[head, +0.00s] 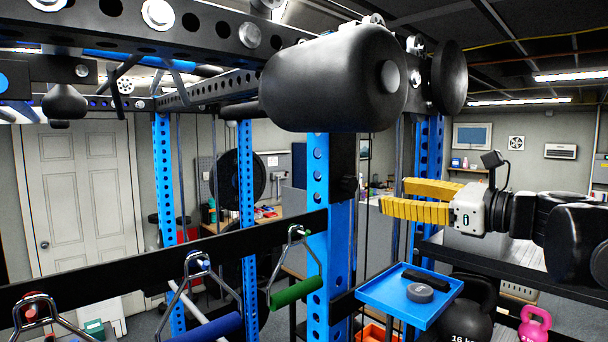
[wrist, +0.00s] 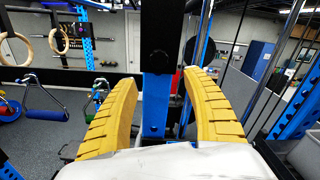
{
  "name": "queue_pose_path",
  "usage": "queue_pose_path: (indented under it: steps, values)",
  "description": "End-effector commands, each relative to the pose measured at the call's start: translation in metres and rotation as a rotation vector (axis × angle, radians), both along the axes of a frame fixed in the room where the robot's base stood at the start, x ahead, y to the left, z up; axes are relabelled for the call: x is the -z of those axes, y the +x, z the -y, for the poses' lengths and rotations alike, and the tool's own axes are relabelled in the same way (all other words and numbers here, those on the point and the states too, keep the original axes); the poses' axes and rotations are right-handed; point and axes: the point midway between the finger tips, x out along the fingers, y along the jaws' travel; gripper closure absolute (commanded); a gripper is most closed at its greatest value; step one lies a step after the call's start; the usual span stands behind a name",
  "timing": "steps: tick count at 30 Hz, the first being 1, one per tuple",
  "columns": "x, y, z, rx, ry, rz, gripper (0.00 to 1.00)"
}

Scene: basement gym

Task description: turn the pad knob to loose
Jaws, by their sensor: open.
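A large black roller pad (head: 325,85) is at the top of the head view, on a dark vertical bar in front of a blue upright (head: 317,180). A small dark knob (head: 347,186) appears low on that bar. My gripper (head: 394,194), with yellow fingers, is to the right of the bar in the head view.
A blue tray (head: 385,312) holding a grey disc (head: 419,293) and a black block (head: 425,279) is below my gripper. Hanging handles, one with a green grip (head: 297,291), line the left. Kettlebells, one pink (head: 535,325), stand lower right.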

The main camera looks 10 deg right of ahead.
Motion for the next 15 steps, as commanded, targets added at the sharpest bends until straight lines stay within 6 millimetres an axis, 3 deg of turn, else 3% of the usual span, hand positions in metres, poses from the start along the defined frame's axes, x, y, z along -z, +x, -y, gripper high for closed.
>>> queue_pose_path:
  steps: [5,15]
  values:
    - [-0.004,0.016,-0.011,-0.003,0.016,0.000,0.42]
    - [-0.004,0.069,-0.050,-0.002,0.013,0.000,0.42]
